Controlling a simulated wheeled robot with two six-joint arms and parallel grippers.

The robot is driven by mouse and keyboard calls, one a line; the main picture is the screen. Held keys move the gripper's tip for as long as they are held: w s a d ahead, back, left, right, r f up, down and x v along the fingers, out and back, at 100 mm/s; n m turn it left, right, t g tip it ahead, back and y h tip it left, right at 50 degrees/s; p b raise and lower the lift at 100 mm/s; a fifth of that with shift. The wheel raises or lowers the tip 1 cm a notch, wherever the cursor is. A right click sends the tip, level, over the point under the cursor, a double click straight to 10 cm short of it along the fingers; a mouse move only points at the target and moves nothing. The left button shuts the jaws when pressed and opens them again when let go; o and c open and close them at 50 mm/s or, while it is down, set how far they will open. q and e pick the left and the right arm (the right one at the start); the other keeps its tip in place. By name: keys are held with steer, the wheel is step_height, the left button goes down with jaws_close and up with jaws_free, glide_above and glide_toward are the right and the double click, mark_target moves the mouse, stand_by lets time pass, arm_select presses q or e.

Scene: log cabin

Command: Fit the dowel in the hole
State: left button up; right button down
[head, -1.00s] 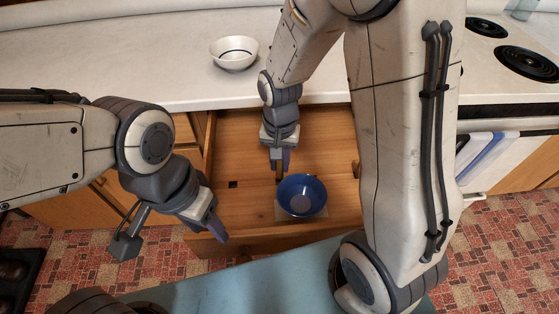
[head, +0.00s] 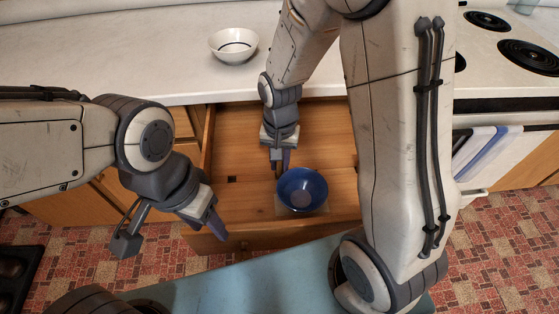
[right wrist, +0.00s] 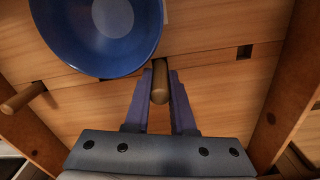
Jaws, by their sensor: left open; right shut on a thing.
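My right gripper (right wrist: 161,92) is shut on a brown wooden dowel (right wrist: 159,82), which shows between its fingers in the right wrist view. In the head view this gripper (head: 281,162) points down into the open wooden drawer (head: 256,213). A dark square hole (head: 232,180) lies in the drawer floor to its left; the hole also shows in the right wrist view (right wrist: 245,51), apart from the held dowel. Another dowel (right wrist: 22,97) sticks up at the far left of the right wrist view. My left gripper (head: 215,222) is open and empty over the drawer's front left corner.
A blue bowl (head: 302,190) stands in the drawer close beside the right gripper, on the side away from the hole; it fills the upper left of the right wrist view (right wrist: 96,55). A white bowl (head: 233,46) is on the counter behind. The drawer's left floor is clear.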

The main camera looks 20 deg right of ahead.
steer(key=shift+f+b, duration=0.55)
steer(key=shift+f, duration=0.35)
steer(key=c, duration=0.7)
jaws_free()
steer(key=shift+r, duration=0.1)
step_height(320, 180, up, 10)
steer(key=shift+r+p, duration=0.2)
steer(key=shift+p, duration=0.75)
steer(key=s+a+r+n+p, duration=0.2)
steer(key=s+r+n+p, duration=0.1)
steer(key=s+r+n, duration=0.1)
steer(key=s+a+r+n+p, duration=0.2)
steer(key=s+a+r+n, duration=0.1)
steer(key=s, duration=0.4)
steer(key=s+a+r+n+y+p, duration=0.1)
steer(key=s+a+r+n+p, duration=0.2)
steer(key=s+r+n, duration=0.2)
steer(key=shift+s+n+p, duration=0.3)
steer(key=shift+s, duration=0.2)
